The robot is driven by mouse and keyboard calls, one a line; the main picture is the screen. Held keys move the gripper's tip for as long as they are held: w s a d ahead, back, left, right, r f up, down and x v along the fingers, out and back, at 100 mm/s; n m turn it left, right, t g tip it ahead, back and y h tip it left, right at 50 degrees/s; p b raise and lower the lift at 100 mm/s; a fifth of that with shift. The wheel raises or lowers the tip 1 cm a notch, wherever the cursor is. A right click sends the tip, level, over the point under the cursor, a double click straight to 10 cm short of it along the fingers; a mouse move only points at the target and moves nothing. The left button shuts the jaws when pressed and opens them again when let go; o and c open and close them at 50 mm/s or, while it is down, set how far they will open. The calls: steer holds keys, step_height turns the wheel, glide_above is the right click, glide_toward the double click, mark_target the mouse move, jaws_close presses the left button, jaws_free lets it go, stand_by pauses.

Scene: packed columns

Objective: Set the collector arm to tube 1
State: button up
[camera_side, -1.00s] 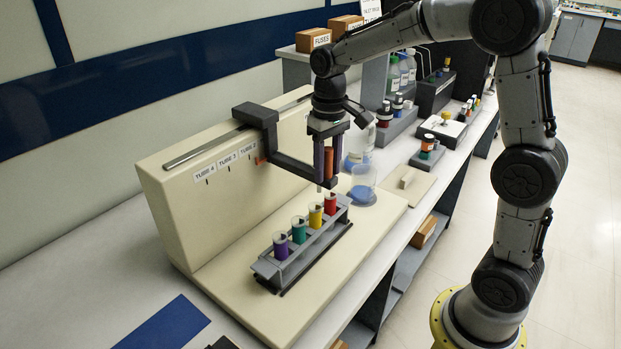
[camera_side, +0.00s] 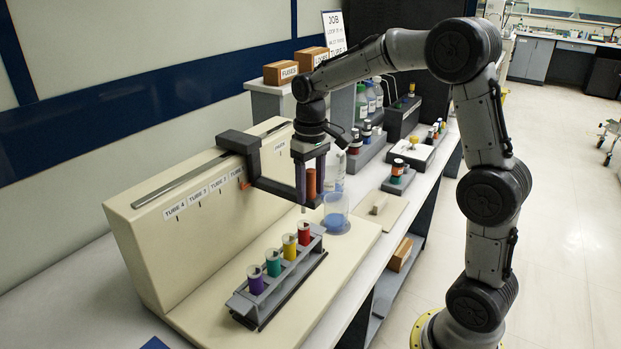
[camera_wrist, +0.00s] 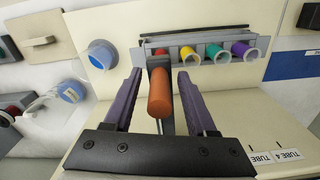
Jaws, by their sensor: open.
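The collector arm (camera_side: 272,186) is a dark grey bracket on the rail of the cream unit, with an upright orange-red handle (camera_side: 311,183) at its outer end. Its nozzle hangs over the rack near the red tube (camera_side: 304,231). A small orange pointer (camera_side: 244,185) sits by the rightmost of the TUBE labels (camera_side: 197,195). My gripper (camera_side: 310,190) points down at the handle. In the wrist view my gripper (camera_wrist: 160,75) is open, with one purple finger on each side of the handle (camera_wrist: 160,93) and gaps visible. The number beside the pointer is too small to read surely.
The grey rack (camera_side: 283,282) also holds yellow, green and purple tubes below the arm. A beaker with blue liquid (camera_side: 335,211) stands close to the right of the handle. Bottles and boxes fill the bench's back. The rail (camera_side: 180,182) is clear to the left.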

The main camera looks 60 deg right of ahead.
step_height(320, 180, up, 13)
steer(key=shift+f, duration=0.15)
steer(key=shift+r, duration=0.55)
steer(key=shift+a, duration=0.1)
steer(key=s+a+r+n+t, duration=0.1)
steer(key=s+a+r, duration=0.15)
steer(key=s, duration=0.45)
steer(key=s+a+r+n+t, duration=0.1)
steer(key=s+a+t, duration=0.1)
steer(key=s+a, duration=0.3)
steer(key=s+a+f+t, duration=0.1)
steer(key=s+f+t, duration=0.1)
steer(key=s+f, duration=0.7)
step_height(320, 180, down, 4)
steer(key=shift+s+a+r+t, duration=0.15)
steer(key=shift+s+r+t, duration=0.05)
steer(key=shift+s+t, duration=0.1)
